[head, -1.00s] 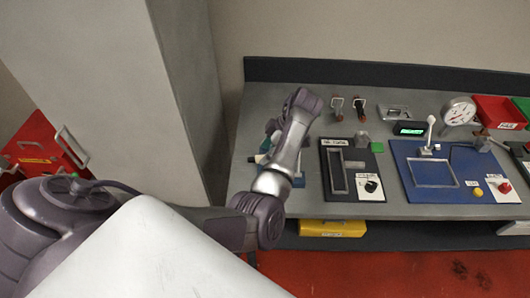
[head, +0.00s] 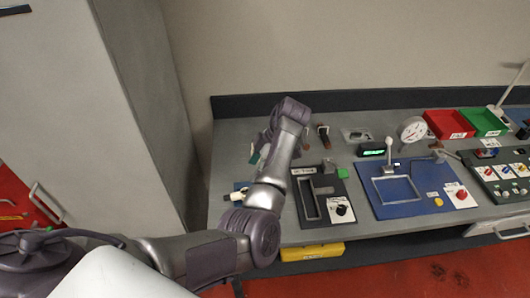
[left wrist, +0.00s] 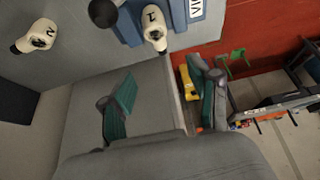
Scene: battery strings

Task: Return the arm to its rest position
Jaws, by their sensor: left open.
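My left arm comes in from the lower left in the head view and reaches over the left end of the grey bench (head: 262,215). My left gripper is mostly hidden behind the wrist there. In the left wrist view the left gripper (left wrist: 165,106) has its two teal fingers well apart with nothing between them. Two white, dark-tipped handles marked 1 (left wrist: 153,28) and 2 (left wrist: 38,36) lie beyond the fingers, apart from them. My right gripper is in neither view.
A tall grey cabinet (head: 125,110) stands left of the bench. A black panel (head: 322,205), a blue panel (head: 405,207), a gauge (head: 412,130), a red bin (head: 449,123) and a green bin (head: 486,121) sit on the bench. A yellow box (head: 312,251) is below.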

